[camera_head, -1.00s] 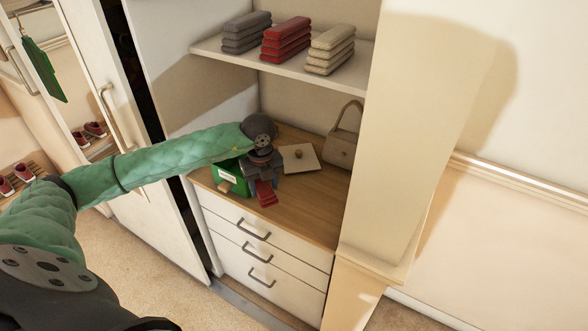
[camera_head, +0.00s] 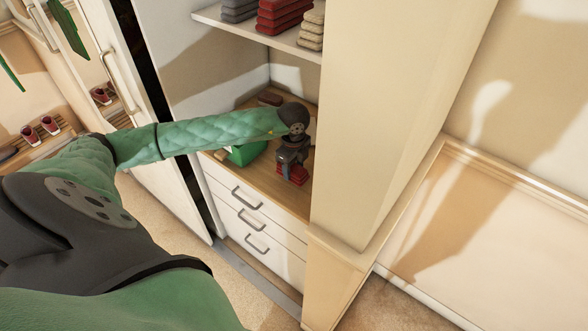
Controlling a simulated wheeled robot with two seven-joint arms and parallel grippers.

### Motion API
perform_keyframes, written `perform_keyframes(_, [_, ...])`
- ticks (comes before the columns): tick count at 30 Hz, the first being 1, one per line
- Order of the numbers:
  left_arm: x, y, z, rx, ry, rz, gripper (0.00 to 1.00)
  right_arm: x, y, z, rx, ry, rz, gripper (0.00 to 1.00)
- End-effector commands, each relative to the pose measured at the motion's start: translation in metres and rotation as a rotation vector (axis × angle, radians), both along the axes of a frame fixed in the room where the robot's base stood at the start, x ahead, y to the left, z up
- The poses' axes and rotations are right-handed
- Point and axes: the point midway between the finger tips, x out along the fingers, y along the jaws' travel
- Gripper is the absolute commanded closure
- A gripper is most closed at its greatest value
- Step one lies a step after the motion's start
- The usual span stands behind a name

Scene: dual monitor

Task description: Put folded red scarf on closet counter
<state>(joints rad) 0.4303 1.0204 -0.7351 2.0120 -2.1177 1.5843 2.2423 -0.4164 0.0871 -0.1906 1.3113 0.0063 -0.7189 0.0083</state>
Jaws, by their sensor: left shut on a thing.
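A folded red scarf (camera_head: 298,174) is low over the wooden closet counter (camera_head: 262,190), near its right side and front edge. My left gripper (camera_head: 292,168) points down and is shut on the scarf, covering part of it. I cannot tell whether the scarf's underside touches the counter. My left arm reaches in from the left across the counter. My right gripper is not in view.
A green box (camera_head: 246,153) stands on the counter left of the gripper, partly behind my arm. A shelf above holds grey, red (camera_head: 284,16) and beige folded stacks. A cream panel (camera_head: 385,110) bounds the counter on the right; drawers (camera_head: 250,215) are below.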

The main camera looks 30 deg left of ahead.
Motion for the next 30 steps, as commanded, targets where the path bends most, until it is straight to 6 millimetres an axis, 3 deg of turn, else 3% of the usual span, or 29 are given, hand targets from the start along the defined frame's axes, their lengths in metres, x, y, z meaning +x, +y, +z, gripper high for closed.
perform_keyframes(15, [0.000,0.000,-0.041,-0.001,-0.001,-0.002,0.73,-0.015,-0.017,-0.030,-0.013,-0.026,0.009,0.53])
perform_keyframes(29, [0.000,0.000,-0.046,0.000,-0.001,-0.002,0.73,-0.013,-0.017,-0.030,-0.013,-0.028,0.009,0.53])
perform_keyframes(30, [0.000,0.000,-0.046,0.000,-0.001,-0.002,0.48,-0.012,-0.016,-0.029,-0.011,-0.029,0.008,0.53])
